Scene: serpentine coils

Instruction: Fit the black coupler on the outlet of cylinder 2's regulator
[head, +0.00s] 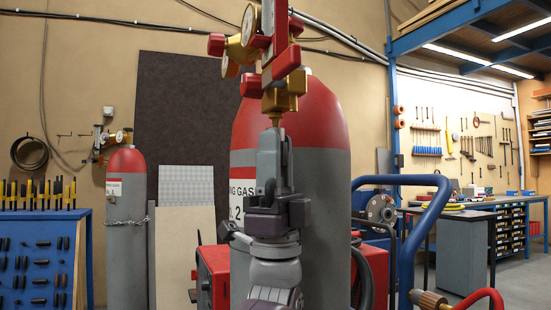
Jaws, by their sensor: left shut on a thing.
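The brass regulator (284,88) with gauges and red parts stands high in front of cylinder 2 (305,190), a grey cylinder with a red top and a partly covered label. The regulator's narrow brass outlet (276,120) points down. My left gripper (275,140) comes up from below, its grey fingers pointing up with their tips just under the outlet. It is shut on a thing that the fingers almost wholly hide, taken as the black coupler. I cannot tell whether that touches the outlet. My right gripper is not in view.
A blue tubular handle (418,230) curves at the right of the cylinder. A brass fitting on a red hose (490,296) shows at lower right. A smaller chained cylinder (126,235) and a blue tool rack (40,260) stand at left. A workbench (455,215) is behind right.

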